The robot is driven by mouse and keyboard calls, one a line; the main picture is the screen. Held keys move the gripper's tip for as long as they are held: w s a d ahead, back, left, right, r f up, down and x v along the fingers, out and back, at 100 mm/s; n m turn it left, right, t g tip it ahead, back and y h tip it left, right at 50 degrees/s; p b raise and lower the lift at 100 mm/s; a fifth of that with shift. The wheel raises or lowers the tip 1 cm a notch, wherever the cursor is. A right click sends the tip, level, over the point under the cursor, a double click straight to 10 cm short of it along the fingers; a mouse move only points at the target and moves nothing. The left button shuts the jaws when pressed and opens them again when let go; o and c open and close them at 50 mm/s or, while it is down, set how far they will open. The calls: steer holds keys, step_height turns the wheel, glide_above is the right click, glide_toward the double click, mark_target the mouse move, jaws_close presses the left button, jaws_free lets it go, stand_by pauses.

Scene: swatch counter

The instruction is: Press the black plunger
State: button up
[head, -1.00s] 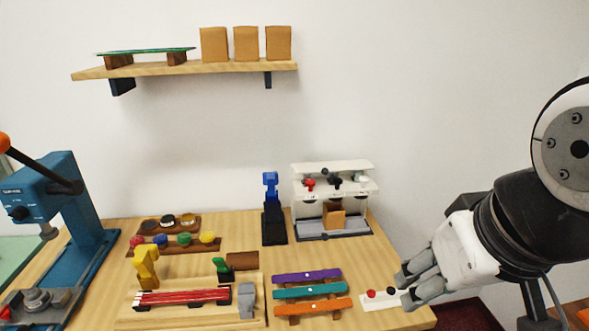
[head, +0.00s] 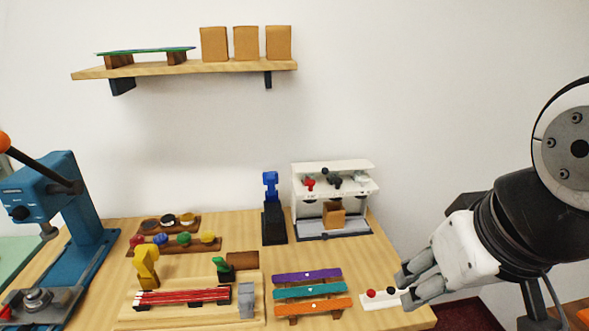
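A white dispenser (head: 302,190) stands at the back right of the counter, with a row of small knobs along its upper front. Its black plunger (head: 332,178) is the middle one, between a red plunger (head: 309,184) and a pale one (head: 361,178). My gripper (head: 404,288) is at the lower right, well in front of and to the right of the dispenser, apart from the black plunger. Its fingers point left beside a small white plate, and their tips are close together. I cannot tell whether they are fully shut. I see nothing held.
A brown block (head: 334,214) sits in the dispenser's bay. A blue-and-black stand (head: 274,222) is just left of it. Purple, teal and orange bars (head: 310,290) lie in front. A blue press (head: 88,225) stands far left.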

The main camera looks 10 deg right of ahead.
steer(key=shift+w, duration=0.2)
steer(key=c, duration=0.7)
steer(key=w+t+p, duration=0.1)
steer(key=w, duration=0.5)
steer(key=w+d+r+t+p, duration=0.1)
steer(key=w+t, duration=0.1)
steer(key=w, duration=0.5)
steer(key=w+d+t, duration=0.1)
steer(key=w, duration=0.5)
steer(key=shift+w+r+m+p, duration=0.3)
steer(key=shift+w+p, duration=0.05)
steer(key=shift+p, duration=0.05)
jaws_close()
steer(key=w+f+n+t+p, duration=0.1)
steer(key=w+f+t+p, duration=0.2)
steer(key=w, duration=1.2)
steer(key=shift+f+t+y, duration=0.3)
steer(key=shift+f+t, duration=0.75)
steer(key=shift+t, duration=0.65)
steer(key=shift+w, duration=0.15)
